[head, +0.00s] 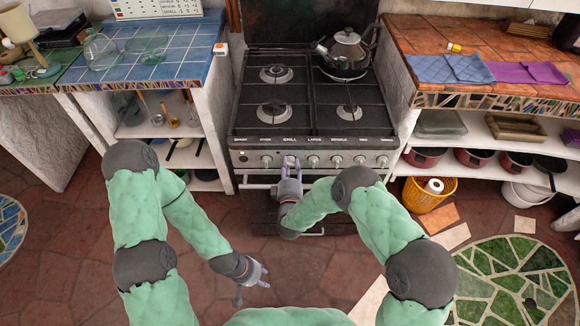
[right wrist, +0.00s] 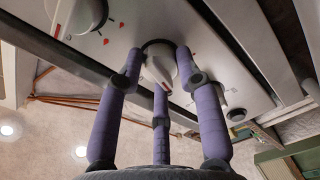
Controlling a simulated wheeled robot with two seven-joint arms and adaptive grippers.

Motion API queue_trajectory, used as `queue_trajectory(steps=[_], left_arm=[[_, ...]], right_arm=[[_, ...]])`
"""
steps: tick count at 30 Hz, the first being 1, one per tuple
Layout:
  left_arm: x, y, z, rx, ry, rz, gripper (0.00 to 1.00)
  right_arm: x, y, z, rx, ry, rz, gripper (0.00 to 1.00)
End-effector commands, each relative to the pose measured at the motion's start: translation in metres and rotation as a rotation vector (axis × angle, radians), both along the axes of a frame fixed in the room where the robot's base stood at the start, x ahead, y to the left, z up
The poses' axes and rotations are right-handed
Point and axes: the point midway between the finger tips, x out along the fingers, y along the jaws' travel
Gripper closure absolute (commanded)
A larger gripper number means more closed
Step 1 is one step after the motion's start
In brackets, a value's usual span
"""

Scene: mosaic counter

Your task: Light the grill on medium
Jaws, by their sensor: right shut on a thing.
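The black and steel stove (head: 314,190) stands at the centre of the head view, with a row of round knobs along its front panel. My right gripper (head: 291,168) is at the panel, on the knob below a label that seems to read GRILL. In the right wrist view the purple fingers of the right gripper (right wrist: 160,85) are closed around this pale grill knob (right wrist: 158,62), which has a red mark on its lower part. The knob is mostly covered in the head view. My left gripper (head: 255,280) hangs low over the floor, fingers spread and empty.
A kettle (head: 345,50) sits on the back right burner. The blue-tiled counter (head: 185,68) is left of the stove; the right counter (head: 470,45) carries folded cloths. A yellow basket (head: 427,199) stands on the floor at right. Other knobs flank the held one closely.

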Motion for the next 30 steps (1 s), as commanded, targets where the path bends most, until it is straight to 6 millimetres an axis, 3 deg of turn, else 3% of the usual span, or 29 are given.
queue_trajectory(steps=[15, 30], left_arm=[[0.0000, 0.0000, 0.0003, 0.000, 0.000, 0.000, 0.60], [0.0000, 0.0000, 0.0005, 0.000, 0.000, 0.000, 0.60]], right_arm=[[0.0012, -0.0003, 0.0012, -0.384, -0.002, -0.002, 0.97], [0.0014, -0.0002, 0.0013, -0.485, -0.003, -0.002, 0.97]])
